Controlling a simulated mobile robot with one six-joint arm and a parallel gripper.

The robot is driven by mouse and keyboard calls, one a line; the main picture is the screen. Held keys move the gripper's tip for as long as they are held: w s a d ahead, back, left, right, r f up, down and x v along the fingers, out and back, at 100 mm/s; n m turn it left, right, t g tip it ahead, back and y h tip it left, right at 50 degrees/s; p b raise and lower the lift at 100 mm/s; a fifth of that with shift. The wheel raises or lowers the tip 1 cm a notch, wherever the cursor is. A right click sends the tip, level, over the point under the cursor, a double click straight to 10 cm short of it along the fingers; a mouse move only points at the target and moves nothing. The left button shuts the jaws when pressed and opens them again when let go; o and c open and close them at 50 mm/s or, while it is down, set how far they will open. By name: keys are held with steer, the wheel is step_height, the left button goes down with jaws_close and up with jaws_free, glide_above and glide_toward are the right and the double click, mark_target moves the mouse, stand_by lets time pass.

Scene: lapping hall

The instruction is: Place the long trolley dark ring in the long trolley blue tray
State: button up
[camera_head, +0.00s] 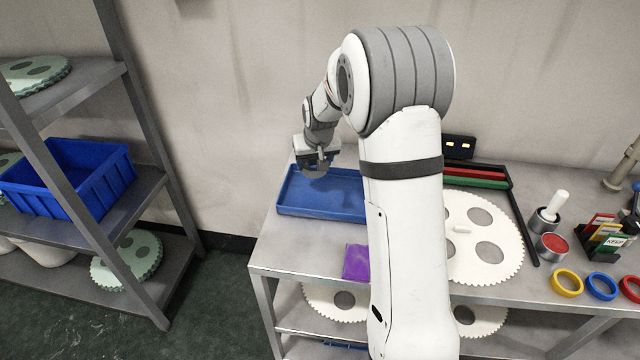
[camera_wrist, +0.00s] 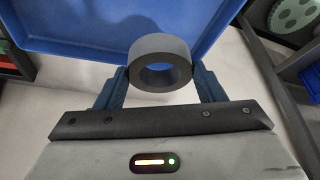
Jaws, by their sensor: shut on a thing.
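My gripper (camera_head: 316,163) is over the long trolley near the back left, above the blue tray (camera_head: 325,211). In the wrist view my gripper (camera_wrist: 160,88) is shut on the dark ring (camera_wrist: 147,54), a thick grey ring held between two blue fingers. The blue tray (camera_wrist: 75,35) lies beyond and beneath the ring in that view. The ring appears held above the tray; the exact height cannot be told. In the head view the ring is small and mostly hidden by the gripper. My arm hides the tray's right part.
A purple block (camera_head: 356,262) lies in front of the tray. A large toothed disc (camera_head: 487,262), a red tin (camera_head: 553,246) and coloured rings (camera_head: 567,284) lie to the right. A shelf rack with a blue crate (camera_head: 107,193) stands at left. The tray's visible floor is bare.

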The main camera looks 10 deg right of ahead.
step_height(320, 180, down, 8)
steer(key=shift+a+f, duration=0.1)
steer(key=shift+a, duration=0.05)
stand_by(0.3)
steer(key=shift+f, duration=0.1)
steer(key=o, duration=1.1)
